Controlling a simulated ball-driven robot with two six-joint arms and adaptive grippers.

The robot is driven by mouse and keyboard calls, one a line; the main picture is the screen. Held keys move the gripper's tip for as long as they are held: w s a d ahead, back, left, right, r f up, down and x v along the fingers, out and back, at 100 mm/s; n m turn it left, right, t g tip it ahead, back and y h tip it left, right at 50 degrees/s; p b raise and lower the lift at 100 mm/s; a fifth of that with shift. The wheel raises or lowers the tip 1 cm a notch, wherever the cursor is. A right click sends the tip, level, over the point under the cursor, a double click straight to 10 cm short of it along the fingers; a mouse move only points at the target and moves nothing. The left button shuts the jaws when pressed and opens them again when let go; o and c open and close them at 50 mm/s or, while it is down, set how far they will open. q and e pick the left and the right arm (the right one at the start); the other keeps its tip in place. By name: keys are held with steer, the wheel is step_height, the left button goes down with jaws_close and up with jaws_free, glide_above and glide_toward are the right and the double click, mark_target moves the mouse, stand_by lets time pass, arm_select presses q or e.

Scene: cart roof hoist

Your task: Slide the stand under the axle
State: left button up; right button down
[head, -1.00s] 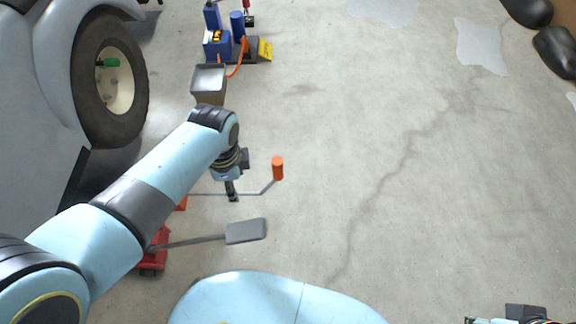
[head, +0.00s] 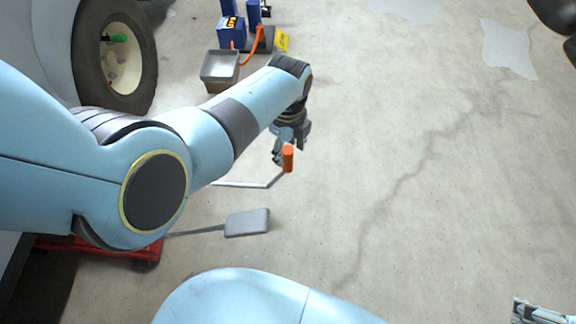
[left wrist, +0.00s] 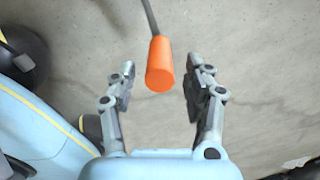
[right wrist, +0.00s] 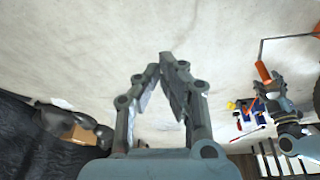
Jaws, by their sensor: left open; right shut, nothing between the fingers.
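My left gripper (head: 281,147) is open at the orange grip (head: 288,158) on the end of a thin bent grey bar (head: 240,185). In the left wrist view the orange grip (left wrist: 160,65) lies between the open fingers (left wrist: 160,74), with gaps at both sides. My right gripper (right wrist: 160,65) is shut and empty; only a bit of it shows in the head view (head: 540,312). A red jack-like base (head: 148,252) with a grey pedal (head: 247,223) is partly hidden by my left arm. I cannot make out the axle or the stand.
A pale car with a dark wheel (head: 146,62) stands at the left. A grey tray (head: 220,66) and a blue unit (head: 231,32) with an orange hose stand beyond my left arm. Dark objects (head: 555,15) lie at the top right. The concrete floor (head: 400,220) is clear in the middle.

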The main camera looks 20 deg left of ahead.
mark_target(287, 162)
arm_select(q)
step_height(287, 162, down, 4)
steer(key=b, duration=0.2)
steer(key=shift+s+f+b, duration=0.1)
steer(key=shift+f+b, duration=0.1)
steer(key=shift+b, duration=0.15)
steer(key=shift+f+b, duration=0.4)
steer(key=shift+b, duration=0.05)
steer(key=shift+f+b, duration=0.3)
arm_select(e)
step_height(287, 162, down, 8)
steer(key=w+t, duration=0.2)
steer(key=t, duration=0.4)
steer(key=shift+a+r, duration=0.2)
steer(key=shift+r, duration=0.05)
steer(key=shift+t, duration=0.3)
arm_select(q)
jaws_close()
